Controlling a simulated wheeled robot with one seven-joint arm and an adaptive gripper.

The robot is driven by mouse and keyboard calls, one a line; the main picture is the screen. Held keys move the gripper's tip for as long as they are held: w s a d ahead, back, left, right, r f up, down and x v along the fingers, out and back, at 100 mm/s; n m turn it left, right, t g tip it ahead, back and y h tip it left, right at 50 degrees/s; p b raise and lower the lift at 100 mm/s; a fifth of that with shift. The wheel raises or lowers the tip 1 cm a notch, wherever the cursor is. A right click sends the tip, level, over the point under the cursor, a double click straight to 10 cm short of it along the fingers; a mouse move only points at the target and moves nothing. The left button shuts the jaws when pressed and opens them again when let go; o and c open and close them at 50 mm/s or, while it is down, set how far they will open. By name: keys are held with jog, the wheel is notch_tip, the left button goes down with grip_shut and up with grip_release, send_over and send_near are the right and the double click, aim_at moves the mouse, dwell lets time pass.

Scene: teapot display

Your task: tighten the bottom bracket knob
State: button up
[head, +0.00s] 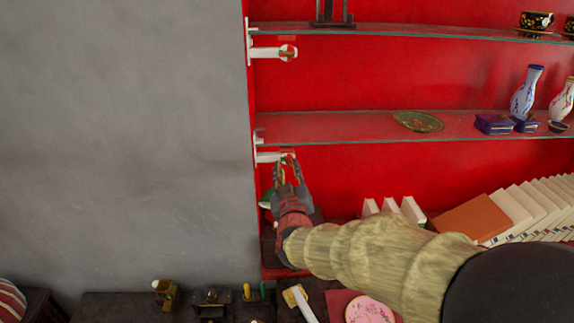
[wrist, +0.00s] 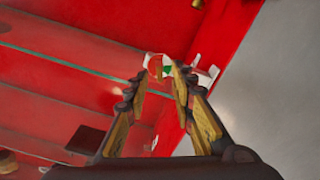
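The bottom bracket (head: 268,156) is white and sits at the left end of the lower glass shelf, against the red cabinet wall. Its knob end is partly hidden by my gripper in the head view. In the wrist view the white bracket (wrist: 206,78) shows beyond the fingers, and its round knob end (wrist: 156,66), with bits of red and green, appears between the fingertips. My gripper (head: 287,168) points up at the bracket from below. In the wrist view my gripper (wrist: 158,78) has its fingers apart on either side of the knob end; I cannot tell whether they touch it.
An upper bracket (head: 266,53) holds the higher shelf. A green plate (head: 418,121), blue boxes (head: 493,124) and vases (head: 526,92) stand on the lower shelf. White books (head: 515,212) are below right. A grey wall (head: 125,130) is at left. Small items crowd the dark surface below.

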aim_at(287, 161)
jog(key=shift+w, duration=1.35)
jog(key=shift+c, duration=0.7)
grip_shut()
